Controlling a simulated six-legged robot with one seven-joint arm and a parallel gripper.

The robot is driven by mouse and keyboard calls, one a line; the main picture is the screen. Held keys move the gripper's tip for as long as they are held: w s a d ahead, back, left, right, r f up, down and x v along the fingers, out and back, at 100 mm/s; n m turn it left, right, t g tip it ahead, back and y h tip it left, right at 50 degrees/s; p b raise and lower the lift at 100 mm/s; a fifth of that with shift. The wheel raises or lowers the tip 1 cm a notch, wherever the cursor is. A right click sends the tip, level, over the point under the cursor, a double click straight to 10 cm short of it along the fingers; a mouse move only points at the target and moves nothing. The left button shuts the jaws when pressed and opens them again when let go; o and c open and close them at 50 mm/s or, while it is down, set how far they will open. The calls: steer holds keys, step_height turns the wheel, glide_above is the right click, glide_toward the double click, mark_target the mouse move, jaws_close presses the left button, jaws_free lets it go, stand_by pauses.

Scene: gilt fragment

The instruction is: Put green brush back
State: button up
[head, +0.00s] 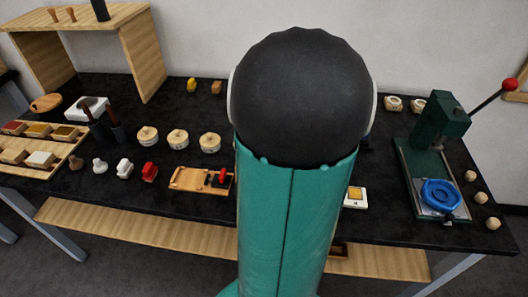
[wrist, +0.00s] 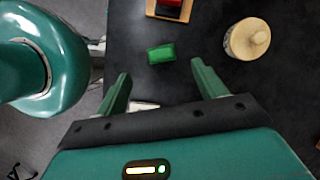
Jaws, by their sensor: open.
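A small green block-shaped thing, which I take for the green brush (wrist: 161,54), lies on the black tabletop in the wrist view. It is just beyond my gripper (wrist: 162,84), a little above the gap between the fingertips. The two green fingers are spread wide with nothing between them. In the head view my own arm covers the middle of the table, and neither the green brush nor my fingers can be seen there.
A wooden board (head: 188,180) with a red piece (head: 222,178) lies left of my arm. Round lidded pots (head: 210,142) stand behind it. A green press (head: 437,130) stands at right.

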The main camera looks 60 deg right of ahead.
steer(key=w+a+r+n+g+h, duration=0.1)
steer(key=w+a+r+n, duration=0.25)
steer(key=a+n, duration=0.35)
steer(key=w+a+r+n+h, duration=0.1)
steer(key=w+a+r+n, duration=0.3)
steer(key=a, duration=0.5)
steer(key=s+a+r+n+t, duration=0.1)
steer(key=a+n, duration=0.7)
steer(key=s+a+r+n+t+h, duration=0.1)
steer(key=a+r+n+t, duration=0.1)
steer(key=a+n, duration=0.5)
steer(key=shift+s+a+r+n, duration=0.25)
steer(key=shift+s+a+n, duration=0.15)
steer(key=shift+a, duration=0.55)
steer(key=shift+c, duration=0.2)
steer(key=c, duration=0.7)
steer(key=shift+d, duration=0.1)
